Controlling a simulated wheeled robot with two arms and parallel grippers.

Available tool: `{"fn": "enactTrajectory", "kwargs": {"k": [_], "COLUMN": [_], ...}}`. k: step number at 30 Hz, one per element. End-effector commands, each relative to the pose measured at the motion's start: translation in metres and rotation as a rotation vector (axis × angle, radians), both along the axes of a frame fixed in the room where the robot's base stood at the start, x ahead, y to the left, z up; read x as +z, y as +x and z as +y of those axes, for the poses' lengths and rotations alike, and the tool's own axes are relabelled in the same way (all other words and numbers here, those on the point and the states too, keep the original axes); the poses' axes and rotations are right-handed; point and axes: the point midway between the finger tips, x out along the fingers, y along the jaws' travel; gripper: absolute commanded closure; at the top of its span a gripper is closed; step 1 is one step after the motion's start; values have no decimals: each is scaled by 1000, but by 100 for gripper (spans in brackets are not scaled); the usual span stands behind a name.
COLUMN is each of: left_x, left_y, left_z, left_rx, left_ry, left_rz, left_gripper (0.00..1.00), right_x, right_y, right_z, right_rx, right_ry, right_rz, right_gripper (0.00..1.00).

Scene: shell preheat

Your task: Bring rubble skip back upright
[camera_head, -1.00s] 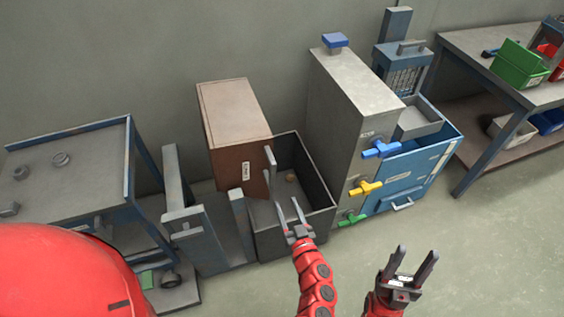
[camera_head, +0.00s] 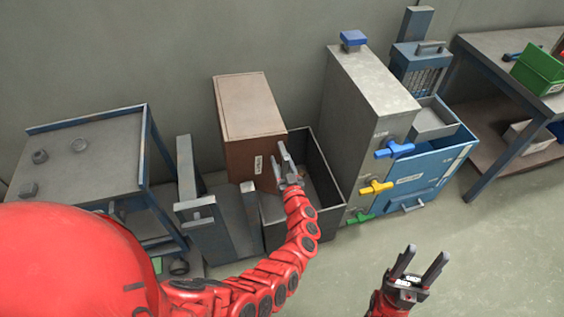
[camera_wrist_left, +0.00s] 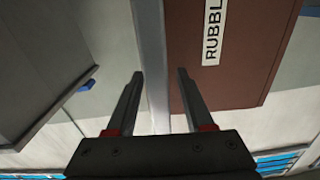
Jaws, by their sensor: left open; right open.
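The rubble skip (camera_head: 246,152) is a brown box with a paler top and a white label, beside a dark open bin (camera_head: 326,167). In the left wrist view the skip (camera_wrist_left: 225,65) fills the upper right, its label partly readable as "RUBBL". A grey bar (camera_wrist_left: 150,50) runs along the skip's side and lines up with the gap between my left fingers; whether it lies between them or beyond, I cannot tell. My left gripper (camera_head: 281,164) is open at the skip's right side. My right gripper (camera_head: 424,257) is open and empty over the floor at lower right.
A tall grey cabinet (camera_head: 370,85) with blue, yellow and green handles stands right of the bin. A blue container (camera_head: 440,155) adjoins it. A grey table (camera_head: 85,160) and posts (camera_head: 188,180) stand at left. The floor at right is clear.

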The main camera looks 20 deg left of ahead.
Motion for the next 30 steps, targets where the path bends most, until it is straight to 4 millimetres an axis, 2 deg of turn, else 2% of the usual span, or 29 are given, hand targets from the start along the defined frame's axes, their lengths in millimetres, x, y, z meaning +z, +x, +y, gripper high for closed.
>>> {"fn": "enactTrajectory", "kwargs": {"k": [6, 12, 15, 30], "left_x": [0, 0, 0, 0], "left_y": [0, 0, 0, 0], "left_z": [0, 0, 0, 0], "left_rx": [0, -1, -1, -1], "left_ry": [0, 0, 0, 1], "left_rz": [0, 0, 0, 1], "left_gripper": [49, 85, 100, 100], "right_x": [0, 0, 0, 0], "right_y": [0, 0, 0, 0], "right_z": [0, 0, 0, 0], "right_rx": [0, 0, 0, 0], "right_ry": [0, 0, 0, 0], "right_rz": [0, 0, 0, 0], "right_gripper": [48, 48, 48, 48]}}
